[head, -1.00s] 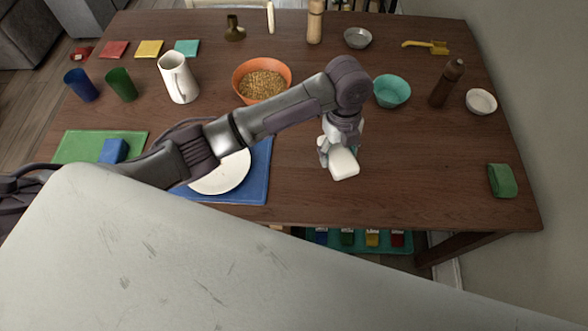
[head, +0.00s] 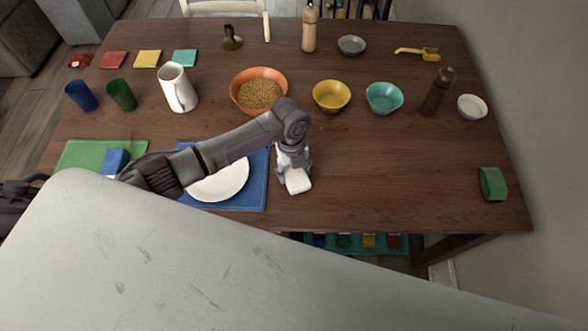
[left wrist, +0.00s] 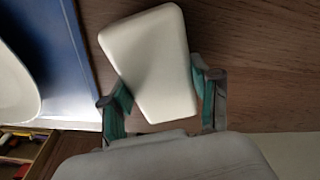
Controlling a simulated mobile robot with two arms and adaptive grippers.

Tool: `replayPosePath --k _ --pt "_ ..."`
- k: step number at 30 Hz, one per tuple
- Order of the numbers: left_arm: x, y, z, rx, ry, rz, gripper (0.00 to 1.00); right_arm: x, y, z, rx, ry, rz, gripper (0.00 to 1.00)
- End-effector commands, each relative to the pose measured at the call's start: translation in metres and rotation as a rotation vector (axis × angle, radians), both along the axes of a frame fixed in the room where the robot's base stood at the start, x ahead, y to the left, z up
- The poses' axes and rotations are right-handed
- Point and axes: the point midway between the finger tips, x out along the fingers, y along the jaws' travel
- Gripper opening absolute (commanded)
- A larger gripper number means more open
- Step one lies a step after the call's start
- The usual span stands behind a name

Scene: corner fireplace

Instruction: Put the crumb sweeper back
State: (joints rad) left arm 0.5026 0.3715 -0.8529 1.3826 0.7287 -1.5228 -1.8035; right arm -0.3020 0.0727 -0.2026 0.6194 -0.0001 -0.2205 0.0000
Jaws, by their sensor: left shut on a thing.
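My left gripper (head: 292,168) is shut on a white rounded block, which I take to be the crumb sweeper (head: 298,183). In the left wrist view the sweeper (left wrist: 150,60) sits tilted between the two green-grey fingers of my left gripper (left wrist: 160,98). The gripper is over the front middle of the dark wooden table (head: 400,195), just right of the blue mat (head: 255,190). I cannot tell whether the sweeper touches the table. My right gripper is not in view.
A white plate (head: 222,182) lies on the blue mat, partly behind my arm. Orange (head: 240,90), yellow (head: 331,96) and teal (head: 384,98) bowls stand behind. A green block (head: 493,184) lies far right. A teal tray (head: 350,250) with coloured items shows below the table edge.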

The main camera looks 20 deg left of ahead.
Motion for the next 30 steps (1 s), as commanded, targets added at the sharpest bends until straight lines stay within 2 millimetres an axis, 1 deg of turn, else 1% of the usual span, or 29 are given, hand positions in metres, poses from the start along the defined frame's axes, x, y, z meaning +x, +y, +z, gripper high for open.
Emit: replayPosePath --k 4,8,9,11,12,13,23,26,30 --pt "0.000 0.000 0.000 -0.001 -0.001 0.000 0.29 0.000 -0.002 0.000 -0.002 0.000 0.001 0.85" --pt "0.000 0.000 -0.004 0.000 0.000 0.000 0.29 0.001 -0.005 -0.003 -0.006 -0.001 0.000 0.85" --pt "0.000 0.000 -0.003 0.000 0.000 0.000 0.69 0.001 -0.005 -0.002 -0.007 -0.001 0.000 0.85" --pt "0.000 0.000 -0.002 0.000 0.000 0.000 0.79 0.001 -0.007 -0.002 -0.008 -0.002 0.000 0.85" --pt "0.000 0.000 -0.002 0.000 0.000 0.000 0.85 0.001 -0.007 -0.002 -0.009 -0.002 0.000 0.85" --pt "0.000 0.000 -0.002 0.000 0.000 0.000 0.87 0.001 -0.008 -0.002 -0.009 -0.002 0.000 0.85" --pt "0.000 0.000 0.000 0.000 0.000 0.000 0.87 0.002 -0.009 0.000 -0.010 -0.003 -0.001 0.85" --pt "0.002 0.001 0.008 0.000 -0.001 0.000 0.87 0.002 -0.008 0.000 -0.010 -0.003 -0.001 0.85" --pt "0.004 0.002 0.033 -0.001 -0.004 -0.002 0.87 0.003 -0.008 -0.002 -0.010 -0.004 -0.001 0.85"
